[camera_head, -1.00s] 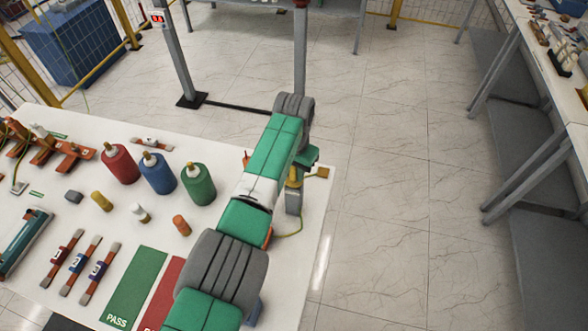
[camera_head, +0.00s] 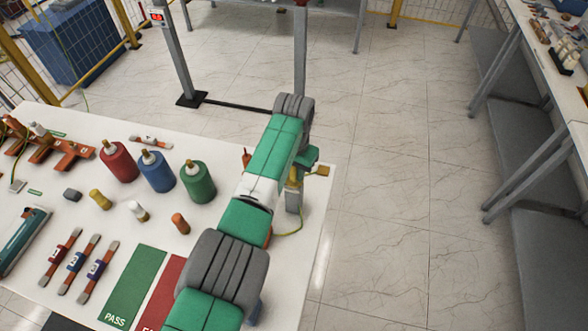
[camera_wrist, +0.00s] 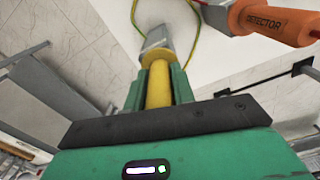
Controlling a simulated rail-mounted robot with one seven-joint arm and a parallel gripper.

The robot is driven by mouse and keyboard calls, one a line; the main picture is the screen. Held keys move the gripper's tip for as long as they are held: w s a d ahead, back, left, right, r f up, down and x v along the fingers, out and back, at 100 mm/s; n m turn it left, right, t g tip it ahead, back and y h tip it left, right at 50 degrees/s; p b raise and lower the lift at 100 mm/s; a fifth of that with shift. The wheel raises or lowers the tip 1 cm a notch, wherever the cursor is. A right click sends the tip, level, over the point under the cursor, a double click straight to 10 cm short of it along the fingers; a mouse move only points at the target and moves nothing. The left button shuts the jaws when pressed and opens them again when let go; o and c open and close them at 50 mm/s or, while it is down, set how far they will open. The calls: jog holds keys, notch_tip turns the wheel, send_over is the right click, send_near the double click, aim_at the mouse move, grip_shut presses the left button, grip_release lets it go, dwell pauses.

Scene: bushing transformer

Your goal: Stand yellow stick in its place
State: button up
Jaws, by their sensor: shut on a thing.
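My gripper (camera_wrist: 158,88) is shut on the yellow stick (camera_wrist: 159,85), holding it between its green fingers. The stick has a wider yellow collar and a grey metal end (camera_wrist: 157,38) pointing away from the wrist, over the white table. In the head view a bit of the yellow stick (camera_head: 293,176) shows beside my gripper (camera_head: 292,182), near the table's right edge; my arm hides much of it. A yellow-green cable (camera_wrist: 195,40) runs near the stick's end. I cannot tell whether the grey end touches the table, and I cannot make out the stick's place.
An orange detector (camera_wrist: 275,22) lies close at the right in the wrist view. Red (camera_head: 118,163), blue (camera_head: 157,172) and green (camera_head: 197,182) cylinders stand left of my arm on the white table (camera_head: 215,225). Open floor lies to the right.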

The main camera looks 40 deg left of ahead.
jog(key=o, duration=1.1)
jog(key=shift+c, duration=0.2)
notch_tip(320, 180, up, 8)
jog(key=shift+f+p, duration=0.1)
jog(key=shift+p, duration=0.25)
